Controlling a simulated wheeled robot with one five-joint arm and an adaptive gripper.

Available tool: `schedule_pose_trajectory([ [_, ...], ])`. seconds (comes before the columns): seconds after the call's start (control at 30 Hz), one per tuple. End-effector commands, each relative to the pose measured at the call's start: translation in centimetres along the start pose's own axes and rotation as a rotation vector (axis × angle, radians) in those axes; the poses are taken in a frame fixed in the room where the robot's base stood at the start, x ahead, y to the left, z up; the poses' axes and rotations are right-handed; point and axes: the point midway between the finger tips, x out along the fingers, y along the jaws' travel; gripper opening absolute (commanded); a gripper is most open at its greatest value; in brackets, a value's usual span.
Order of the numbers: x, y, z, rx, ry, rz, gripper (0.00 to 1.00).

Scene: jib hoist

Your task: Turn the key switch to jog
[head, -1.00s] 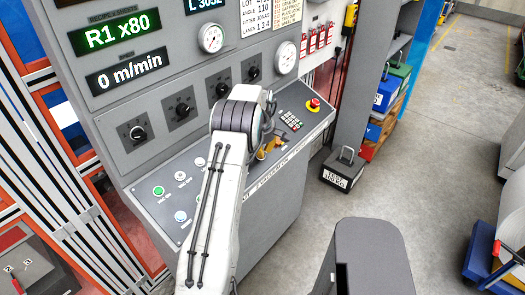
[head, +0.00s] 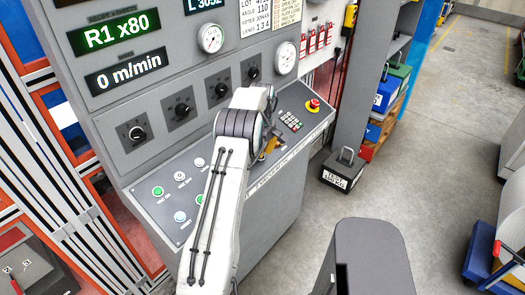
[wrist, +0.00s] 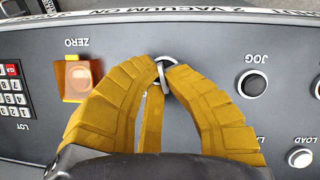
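In the wrist view, my gripper (wrist: 165,75) reaches over a grey sloped panel, its two yellow ribbed fingers bowed outward and meeting at the tips. A metal ring-shaped key head (wrist: 166,72) sits between the tips, and they appear closed on it. A yellow strip (wrist: 152,118) hangs from it between the fingers. The switch body and its position marks are hidden. A black button (wrist: 253,84) labelled JOG, printed upside down, is right of the fingers. In the head view, my gripper (head: 268,150) is small and partly hidden behind my arm, at the console's sloped panel.
A white button (wrist: 299,158) is at lower right. In the head view, a red emergency stop (head: 313,104) stands right of the gripper; open floor (head: 440,130) lies right.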

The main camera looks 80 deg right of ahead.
Motion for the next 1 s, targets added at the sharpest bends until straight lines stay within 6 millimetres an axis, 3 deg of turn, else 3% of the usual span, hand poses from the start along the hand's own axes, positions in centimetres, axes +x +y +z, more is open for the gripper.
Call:
schedule_pose_trajectory([
  [0.07,0.1,-0.1,0.0,-0.001,0.0,-0.001,0.0],
  [0.1,0.1,-0.1,0.0,-0.001,0.0,-0.001,0.09],
  [0.4,0.1,0.0,0.0,-0.002,0.0,0.0,0.35],
  [0.77,-0.6,0.0,0.0,-0.002,0.001,0.002,0.35],
  [1.0,-4.0,0.1,-0.1,-0.002,0.002,0.005,0.35],
])
